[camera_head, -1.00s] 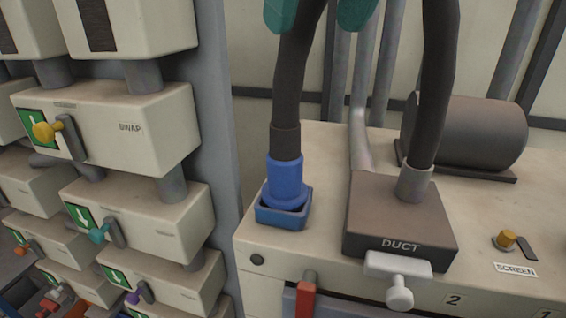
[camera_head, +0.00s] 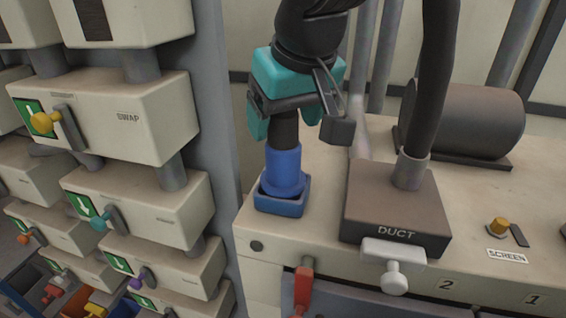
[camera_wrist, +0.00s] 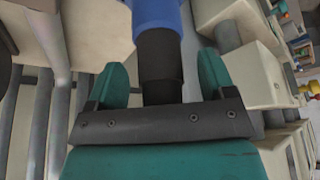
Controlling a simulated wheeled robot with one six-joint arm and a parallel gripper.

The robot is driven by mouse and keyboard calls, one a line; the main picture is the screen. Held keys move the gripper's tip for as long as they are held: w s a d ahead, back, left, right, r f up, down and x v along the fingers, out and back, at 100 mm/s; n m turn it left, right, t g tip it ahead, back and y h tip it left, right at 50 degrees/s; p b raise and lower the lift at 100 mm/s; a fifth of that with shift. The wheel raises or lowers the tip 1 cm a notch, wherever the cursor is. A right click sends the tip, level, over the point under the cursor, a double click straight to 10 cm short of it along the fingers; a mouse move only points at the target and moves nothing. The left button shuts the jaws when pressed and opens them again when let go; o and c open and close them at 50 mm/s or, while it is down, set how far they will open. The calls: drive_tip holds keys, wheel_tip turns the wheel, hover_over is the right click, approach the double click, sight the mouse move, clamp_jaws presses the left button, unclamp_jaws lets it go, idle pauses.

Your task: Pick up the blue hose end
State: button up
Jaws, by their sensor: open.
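The blue hose end (camera_head: 284,172) stands upright in a blue square socket (camera_head: 281,204) at the left corner of the cream bench. In the wrist view the blue hose end (camera_wrist: 157,14) is at the top, beyond the fingertips. The dark hose (camera_wrist: 160,66) runs between the open fingers (camera_wrist: 160,80), with a gap on both sides.
Right of the socket stands the brown DUCT box (camera_head: 397,205) with its own dark hose and a white handle (camera_head: 394,265). A dark cylinder (camera_head: 468,122) lies behind it. A grey post (camera_head: 212,120) and cream SWAP boxes (camera_head: 110,110) stand at left.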

drive_tip(key=shift+x, duration=0.85)
clamp_jaws()
drive_tip(key=shift+r, duration=0.1)
